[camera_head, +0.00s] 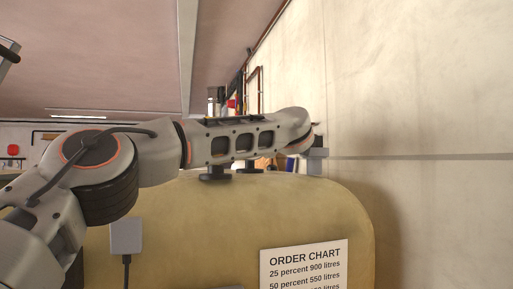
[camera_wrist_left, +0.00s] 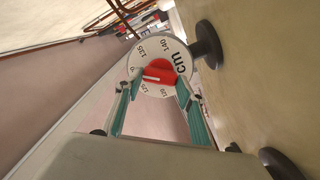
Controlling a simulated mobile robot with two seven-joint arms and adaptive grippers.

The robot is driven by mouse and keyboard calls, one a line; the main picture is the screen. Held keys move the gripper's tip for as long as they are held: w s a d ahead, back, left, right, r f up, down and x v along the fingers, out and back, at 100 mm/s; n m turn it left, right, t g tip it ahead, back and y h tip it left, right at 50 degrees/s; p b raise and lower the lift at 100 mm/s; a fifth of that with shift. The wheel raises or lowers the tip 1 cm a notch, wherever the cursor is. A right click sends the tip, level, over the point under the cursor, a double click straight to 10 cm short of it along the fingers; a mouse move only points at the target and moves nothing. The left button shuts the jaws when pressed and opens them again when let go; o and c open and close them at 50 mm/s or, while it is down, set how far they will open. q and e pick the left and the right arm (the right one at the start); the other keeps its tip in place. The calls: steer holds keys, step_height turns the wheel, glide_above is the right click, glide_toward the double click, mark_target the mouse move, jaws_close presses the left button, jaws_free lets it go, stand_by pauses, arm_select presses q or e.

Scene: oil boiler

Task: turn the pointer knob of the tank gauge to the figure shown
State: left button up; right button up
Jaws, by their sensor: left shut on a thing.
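The tank gauge (camera_wrist_left: 175,46) is a round white dial with black figures, among them 135, 140 and "cm", in the left wrist view. A red pointer knob (camera_wrist_left: 160,70) with a white bar sits at its middle. My left gripper (camera_wrist_left: 157,82) has its green fingers on either side of the knob and is shut on it. Part of the dial is hidden behind the knob and fingers. In the head view my left arm reaches across above the tan tank (camera_head: 190,225), and the gauge is hidden. My right gripper is not in view.
An order chart (camera_head: 303,265) on the tank reads 25 percent 900 litres and 50 percent 550 litres; its lower lines are cut off. Dark caps (camera_wrist_left: 207,45) stand on the tank close to the gauge. A pale wall (camera_head: 430,90) rises at the right.

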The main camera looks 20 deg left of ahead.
arm_select(q)
steer(key=shift+f+n+b, duration=0.15)
steer(key=shift+n+b, duration=0.2)
steer(key=shift+n, duration=0.65)
steer(key=n+b, duration=0.2)
steer(key=n, duration=0.6)
steer(key=shift+b, duration=0.4)
steer(key=shift+n, duration=1)
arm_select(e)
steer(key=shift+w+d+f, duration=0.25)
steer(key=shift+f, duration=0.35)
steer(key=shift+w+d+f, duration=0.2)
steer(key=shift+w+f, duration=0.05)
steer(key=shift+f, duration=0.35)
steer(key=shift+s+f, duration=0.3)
arm_select(q)
steer(key=o, duration=1.1)
steer(key=shift+a, duration=0.1)
steer(key=shift+o, duration=0.2)
